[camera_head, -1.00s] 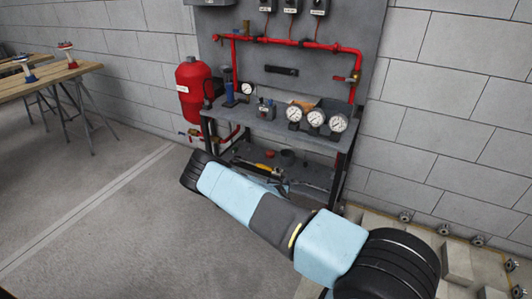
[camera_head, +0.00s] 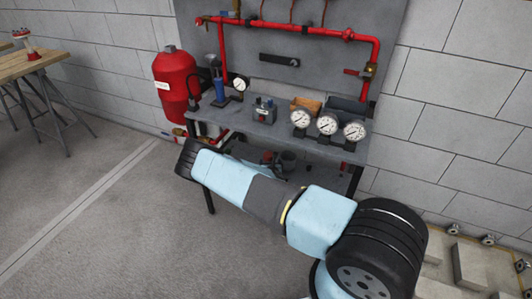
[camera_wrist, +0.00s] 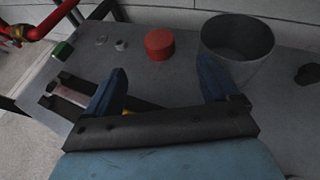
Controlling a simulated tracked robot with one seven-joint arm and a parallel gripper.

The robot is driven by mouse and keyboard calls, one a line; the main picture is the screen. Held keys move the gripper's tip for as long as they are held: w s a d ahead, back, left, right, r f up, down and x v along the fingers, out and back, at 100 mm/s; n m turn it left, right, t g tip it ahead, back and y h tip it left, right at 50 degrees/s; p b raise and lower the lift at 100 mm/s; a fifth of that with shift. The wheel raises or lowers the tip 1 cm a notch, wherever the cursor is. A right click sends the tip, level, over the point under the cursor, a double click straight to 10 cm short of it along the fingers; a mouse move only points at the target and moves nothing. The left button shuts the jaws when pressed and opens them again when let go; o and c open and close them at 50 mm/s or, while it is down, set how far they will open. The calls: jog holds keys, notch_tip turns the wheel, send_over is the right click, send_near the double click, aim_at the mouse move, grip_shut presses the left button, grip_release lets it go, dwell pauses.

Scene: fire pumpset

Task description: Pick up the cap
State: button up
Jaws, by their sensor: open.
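A red round cap (camera_wrist: 159,43) lies on the grey shelf (camera_wrist: 285,95) in the wrist view. In the head view it shows as a small red spot (camera_head: 267,157) on the lower shelf of the bench. My gripper (camera_wrist: 161,68) is open, with its two blue fingers apart and nothing between them. The cap is beyond the fingertips, between their lines and nearer the middle. In the head view my arm hides part of the lower shelf, and the fingers cannot be made out.
A small nut (camera_wrist: 121,44), a green-ended tool (camera_wrist: 63,50) and a dark holder lie to the left. The bench top (camera_head: 235,124) with gauges (camera_head: 327,124) is above the shelf.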

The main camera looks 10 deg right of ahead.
send_near(268, 154)
jog(key=x, duration=0.4)
jog(key=shift+w+a+f, duration=0.1)
jog(key=shift+w+f, duration=0.15)
jog(key=shift+x, duration=2.6)
jog(key=c, duration=1.1)
jog(key=shift+c, duration=0.2)
jog(key=shift+r, duration=0.15)
